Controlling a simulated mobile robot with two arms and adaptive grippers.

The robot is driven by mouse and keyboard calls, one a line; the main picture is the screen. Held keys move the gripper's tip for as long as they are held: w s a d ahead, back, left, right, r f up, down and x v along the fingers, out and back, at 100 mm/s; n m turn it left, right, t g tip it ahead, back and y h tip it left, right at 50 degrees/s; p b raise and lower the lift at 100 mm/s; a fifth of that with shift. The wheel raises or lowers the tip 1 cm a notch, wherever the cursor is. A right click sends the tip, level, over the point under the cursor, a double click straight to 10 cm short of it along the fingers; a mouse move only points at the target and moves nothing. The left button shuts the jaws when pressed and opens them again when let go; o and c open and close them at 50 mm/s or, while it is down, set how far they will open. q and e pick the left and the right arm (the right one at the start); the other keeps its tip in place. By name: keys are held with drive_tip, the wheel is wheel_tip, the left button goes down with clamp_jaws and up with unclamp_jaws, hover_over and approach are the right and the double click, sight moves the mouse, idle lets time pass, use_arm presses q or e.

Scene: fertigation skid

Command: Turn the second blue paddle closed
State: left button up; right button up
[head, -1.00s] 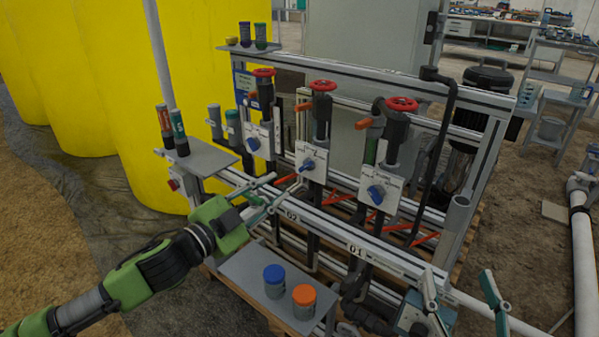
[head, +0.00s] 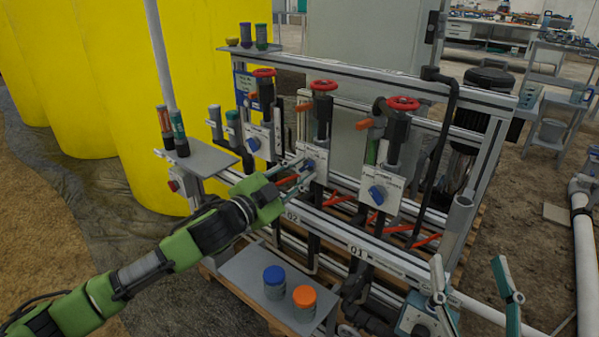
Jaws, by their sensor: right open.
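Three blue paddles sit on white plates along the skid: a left one (head: 253,144), the second, middle one (head: 308,164), and a right one (head: 376,194). My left gripper (head: 308,168) is at the middle plate, its two fingers apart, one on either side of the second paddle. The fingers partly hide that paddle, and I cannot tell whether they touch it. My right gripper (head: 468,270) is open and empty at the bottom right, well away from the paddles.
Red handwheels (head: 323,86) and orange levers stand above the plates. A front shelf (head: 245,268) below my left arm holds a blue-lidded jar (head: 274,282) and an orange-lidded jar (head: 304,302). A side shelf (head: 205,160) carries bottles. Metal rails (head: 335,228) cross in front.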

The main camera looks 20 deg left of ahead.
use_arm(q)
clamp_jaws()
